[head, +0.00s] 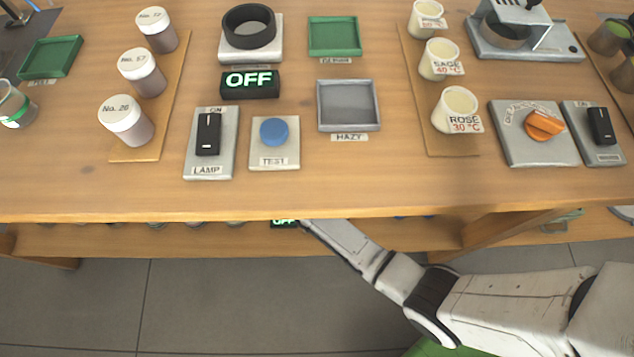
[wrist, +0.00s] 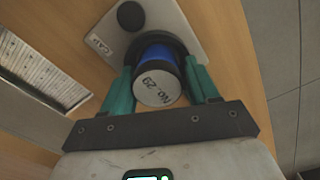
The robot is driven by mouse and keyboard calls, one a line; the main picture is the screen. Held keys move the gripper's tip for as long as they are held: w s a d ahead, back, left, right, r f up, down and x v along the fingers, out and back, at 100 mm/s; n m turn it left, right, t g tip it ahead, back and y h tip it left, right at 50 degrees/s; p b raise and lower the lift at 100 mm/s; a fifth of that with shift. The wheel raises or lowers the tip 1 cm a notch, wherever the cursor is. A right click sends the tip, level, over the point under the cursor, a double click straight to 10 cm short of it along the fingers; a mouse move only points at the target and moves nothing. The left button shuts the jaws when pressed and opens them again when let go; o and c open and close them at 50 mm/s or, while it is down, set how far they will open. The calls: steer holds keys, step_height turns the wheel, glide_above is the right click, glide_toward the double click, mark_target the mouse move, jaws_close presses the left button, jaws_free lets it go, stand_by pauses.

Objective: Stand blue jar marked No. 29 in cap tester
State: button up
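The blue jar (wrist: 159,57) shows in the wrist view, with "No. 29" on its pale grey lid (wrist: 157,88) facing the camera. My gripper (wrist: 159,75) has its two teal fingers close against the jar, one on each side, and appears shut on it. The far end of the jar is at the black ring holder (wrist: 178,42) of a grey plate (wrist: 174,17), which seems to be the cap tester; its label reads in part "CAP". Whether the jar is fully seated is hidden. In the head view, the jar and my gripper are out of sight.
A black knob (wrist: 131,15) is on the plate beside the ring. A striped white panel (wrist: 35,70) lies left in the wrist view. In the head view, the bench carries white-lidded jars (head: 126,120), a lamp switch (head: 208,134) and a grey HAZY tray (head: 348,128).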

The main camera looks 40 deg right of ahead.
steer(key=shift+o, duration=0.4)
steer(key=shift+w+d, duration=0.1)
step_height(320, 180, up, 9)
steer(key=p, duration=0.3)
steer(key=shift+f+p, duration=0.15)
steer(key=shift+p, duration=0.15)
